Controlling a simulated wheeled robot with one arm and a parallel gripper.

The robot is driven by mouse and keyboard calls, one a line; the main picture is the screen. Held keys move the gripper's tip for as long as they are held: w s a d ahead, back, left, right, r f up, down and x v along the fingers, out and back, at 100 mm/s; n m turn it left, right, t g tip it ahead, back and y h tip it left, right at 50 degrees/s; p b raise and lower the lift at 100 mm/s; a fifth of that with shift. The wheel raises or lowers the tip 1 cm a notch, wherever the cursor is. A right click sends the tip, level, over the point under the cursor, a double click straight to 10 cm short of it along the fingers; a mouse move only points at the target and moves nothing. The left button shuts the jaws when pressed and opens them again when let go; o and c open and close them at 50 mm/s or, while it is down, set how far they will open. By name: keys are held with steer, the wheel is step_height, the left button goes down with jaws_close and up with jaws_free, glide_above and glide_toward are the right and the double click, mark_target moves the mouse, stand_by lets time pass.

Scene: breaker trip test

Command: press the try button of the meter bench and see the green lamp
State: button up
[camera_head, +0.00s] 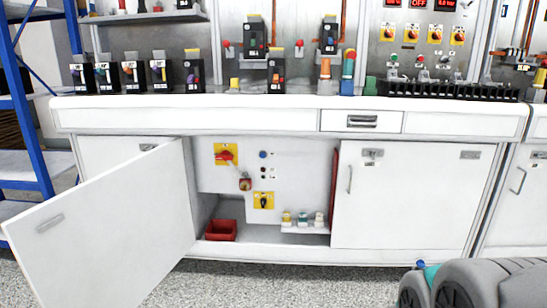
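The meter bench (220,115) is a long white bench with a metal back panel. I cannot tell which control is the try button. Inside its open lower cupboard is a panel with a blue round button (263,154), a red-handled switch on a yellow plate (226,155) and a black-knobbed yellow switch (264,200). On the upper right panel are several yellow rotary switches (411,33) and small round buttons or lamps (393,59). My gripper is not in view; dark grey parts of my arm show at bottom right.
The left cupboard door (105,235) stands wide open toward me. The right door (385,200) is closed. A red bin (221,230) sits on the cupboard floor. Several breakers (194,77) stand along the worktop. A blue rack (22,110) is at left. Speckled floor (270,285) in front is clear.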

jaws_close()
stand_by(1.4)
